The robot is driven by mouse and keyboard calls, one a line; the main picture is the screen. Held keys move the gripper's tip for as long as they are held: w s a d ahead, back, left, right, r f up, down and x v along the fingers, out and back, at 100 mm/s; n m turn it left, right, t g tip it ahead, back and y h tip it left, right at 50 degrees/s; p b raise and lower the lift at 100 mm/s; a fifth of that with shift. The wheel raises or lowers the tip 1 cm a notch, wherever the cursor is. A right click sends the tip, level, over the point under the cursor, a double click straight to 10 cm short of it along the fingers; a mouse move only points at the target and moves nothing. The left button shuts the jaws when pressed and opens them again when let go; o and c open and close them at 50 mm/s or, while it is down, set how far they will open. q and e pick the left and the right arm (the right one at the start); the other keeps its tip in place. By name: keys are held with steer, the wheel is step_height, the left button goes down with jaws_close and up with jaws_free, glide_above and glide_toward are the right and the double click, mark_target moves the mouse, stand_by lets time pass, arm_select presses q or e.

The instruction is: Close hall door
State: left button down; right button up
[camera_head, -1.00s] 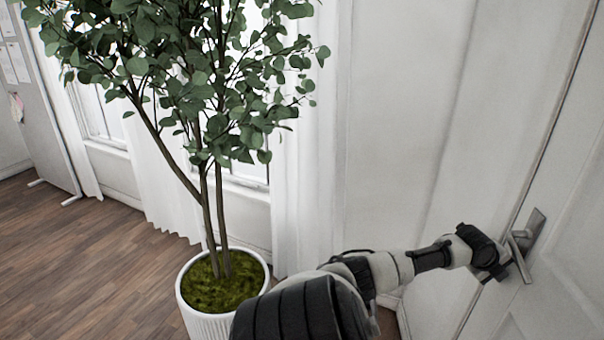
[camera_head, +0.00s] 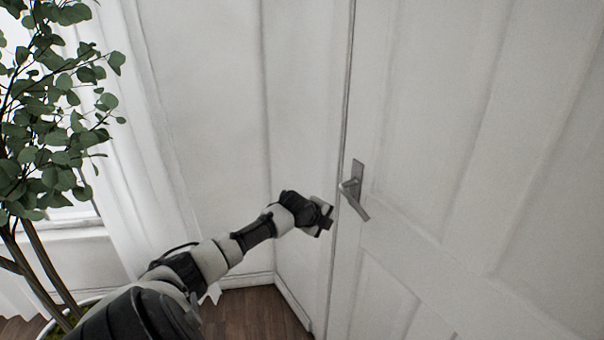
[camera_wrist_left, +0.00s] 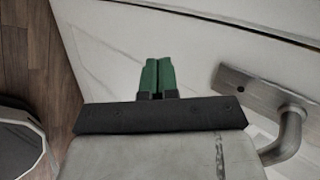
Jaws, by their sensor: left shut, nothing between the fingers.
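The hall door (camera_head: 450,130) is a white panelled door filling the right of the head view. Its free edge runs down near the middle, and I cannot tell whether it is fully shut. A grey metal lever handle (camera_head: 354,190) sits near that edge. My left gripper (camera_head: 327,222) is just left of the handle, close to the door edge, and looks clear of the lever. In the left wrist view my left gripper (camera_wrist_left: 157,78) has its green fingertips together and empty, with the handle (camera_wrist_left: 290,125) to its right. My right gripper is not in view.
A leafy potted plant (camera_head: 50,140) stands at the left, beside a white curtain (camera_head: 150,130) and window. A white wall (camera_head: 210,110) lies behind my arm. Some bare wooden floor (camera_head: 250,312) shows below it.

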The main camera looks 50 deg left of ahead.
arm_select(q)
steer(key=v, duration=0.7)
steer(key=shift+a, duration=0.55)
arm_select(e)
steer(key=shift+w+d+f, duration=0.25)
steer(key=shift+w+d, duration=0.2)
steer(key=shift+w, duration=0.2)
